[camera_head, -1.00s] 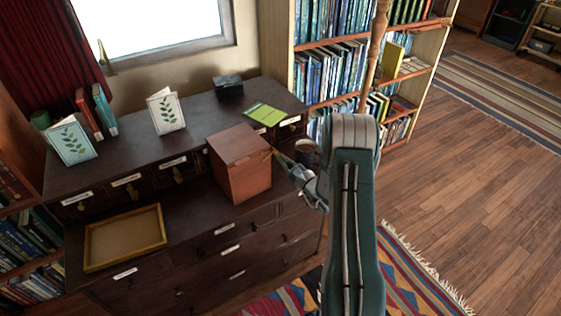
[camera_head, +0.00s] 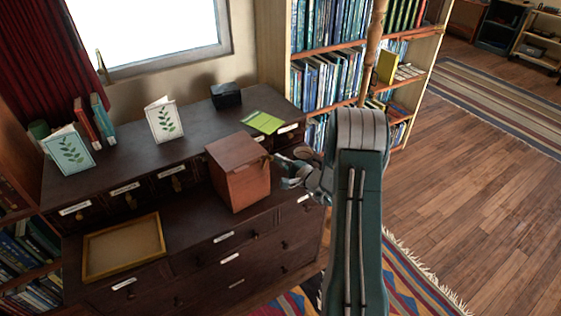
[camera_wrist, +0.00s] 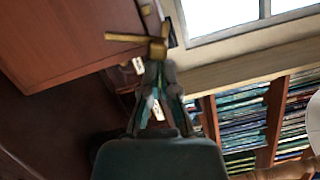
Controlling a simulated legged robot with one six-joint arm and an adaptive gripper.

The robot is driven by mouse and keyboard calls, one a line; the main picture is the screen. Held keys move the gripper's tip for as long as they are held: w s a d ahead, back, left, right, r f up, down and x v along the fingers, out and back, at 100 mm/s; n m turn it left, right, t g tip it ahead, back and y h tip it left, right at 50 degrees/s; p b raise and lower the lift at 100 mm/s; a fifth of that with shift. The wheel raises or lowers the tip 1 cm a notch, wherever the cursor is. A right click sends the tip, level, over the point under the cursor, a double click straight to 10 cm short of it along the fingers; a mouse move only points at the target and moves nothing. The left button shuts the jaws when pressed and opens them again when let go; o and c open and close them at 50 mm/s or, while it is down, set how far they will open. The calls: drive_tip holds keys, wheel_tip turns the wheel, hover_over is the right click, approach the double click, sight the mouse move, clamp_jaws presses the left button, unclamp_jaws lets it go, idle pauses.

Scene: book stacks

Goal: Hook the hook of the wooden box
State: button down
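The wooden box (camera_head: 240,187) is reddish brown, with its lid down, and stands on the dark desk. In the wrist view its side (camera_wrist: 60,35) fills the upper left. The brass hook (camera_wrist: 130,39) sticks out from the box, with a thicker brass end beside my fingertips. My gripper (camera_wrist: 157,62) has its fingers drawn together at that brass end and looks shut on it; the exact contact is small and blurred. In the head view my gripper (camera_head: 275,160) is at the box's right side, near the top edge. How the hook meets its catch cannot be made out.
A yellow-rimmed tray (camera_head: 165,246) lies at the desk's left. A green booklet (camera_head: 263,122), a black box (camera_head: 226,95) and a leaf-print card (camera_head: 163,120) stand or lie on the raised shelf behind. A bookcase (camera_head: 322,75) rises behind my arm. The floor at right is open.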

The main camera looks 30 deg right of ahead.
drive_tip(key=shift+a+r+n+g, duration=0.15)
drive_tip(key=shift+a+r+n, duration=0.05)
drive_tip(key=shift+n, duration=0.35)
drive_tip(key=shift+a+r+n+g, duration=0.15)
drive_tip(key=shift+a+n, duration=0.05)
drive_tip(key=shift+n, duration=0.35)
drive_tip(key=s+d+f, duration=0.1)
drive_tip(key=s+d, duration=0.6)
drive_tip(key=s, duration=0.2)
drive_tip(key=shift+d+f, duration=0.25)
drive_tip(key=shift+d, duration=0.1)
